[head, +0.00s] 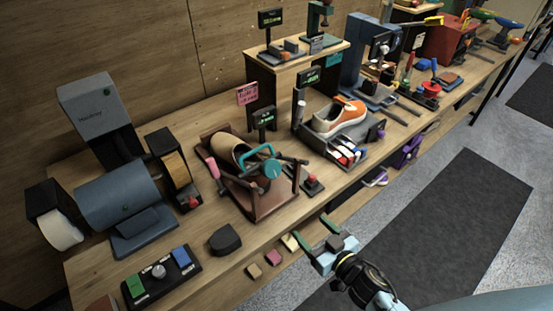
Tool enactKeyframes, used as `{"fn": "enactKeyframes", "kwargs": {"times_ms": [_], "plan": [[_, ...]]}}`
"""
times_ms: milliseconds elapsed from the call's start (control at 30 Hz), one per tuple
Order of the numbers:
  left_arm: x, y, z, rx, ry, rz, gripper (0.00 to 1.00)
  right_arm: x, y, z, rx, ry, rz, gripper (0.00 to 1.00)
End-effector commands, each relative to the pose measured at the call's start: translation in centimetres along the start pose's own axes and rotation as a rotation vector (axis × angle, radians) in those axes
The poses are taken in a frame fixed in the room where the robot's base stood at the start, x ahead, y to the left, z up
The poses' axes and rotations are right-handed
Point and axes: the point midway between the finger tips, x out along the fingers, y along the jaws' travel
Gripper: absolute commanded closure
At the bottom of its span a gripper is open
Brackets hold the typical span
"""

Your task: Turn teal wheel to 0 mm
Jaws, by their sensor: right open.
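The teal wheel (272,169) is on a brown fixture (272,203) on the workbench, near the middle of the view. A teal bar arches just behind it, over a tan rounded form (228,150). A small dark display (264,119) with green characters stands behind the fixture; its reading is too small to tell. My right gripper (317,232) is open and empty at the bench's front edge, below and to the right of the wheel, apart from it. My left gripper is not in view.
An orange and white sneaker (339,117) stands on a stand further right. A black block (225,240) and small coloured blocks (273,257) lie left of my gripper. A blue-grey motor (117,197) stands left. The floor mat (455,220) is clear.

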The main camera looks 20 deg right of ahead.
Motion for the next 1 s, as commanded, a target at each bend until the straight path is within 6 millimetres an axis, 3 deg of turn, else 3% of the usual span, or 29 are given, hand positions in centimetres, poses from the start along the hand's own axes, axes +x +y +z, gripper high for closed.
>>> {"fn": "enactKeyframes", "kwargs": {"times_ms": [33,100,233,467,800,1000], "plan": [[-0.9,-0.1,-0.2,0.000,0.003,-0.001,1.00,-0.1,-0.3,-3.7,-0.012,0.060,-0.026,0.30],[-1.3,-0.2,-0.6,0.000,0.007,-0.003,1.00,-0.2,-0.6,-6.9,-0.023,0.121,-0.057,0.30],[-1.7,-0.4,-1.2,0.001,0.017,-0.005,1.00,-0.4,-1.1,-10.1,-0.035,0.178,-0.093,0.30],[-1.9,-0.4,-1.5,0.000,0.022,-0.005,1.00,1.8,-1.4,-11.3,-0.038,0.194,-0.101,0.30],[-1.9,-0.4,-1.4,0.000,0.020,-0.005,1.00,8.8,-2.1,-12.5,-0.037,0.192,-0.100,0.30],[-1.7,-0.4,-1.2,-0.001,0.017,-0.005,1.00,11.6,-2.4,-12.9,-0.037,0.190,-0.100,0.30]]}}
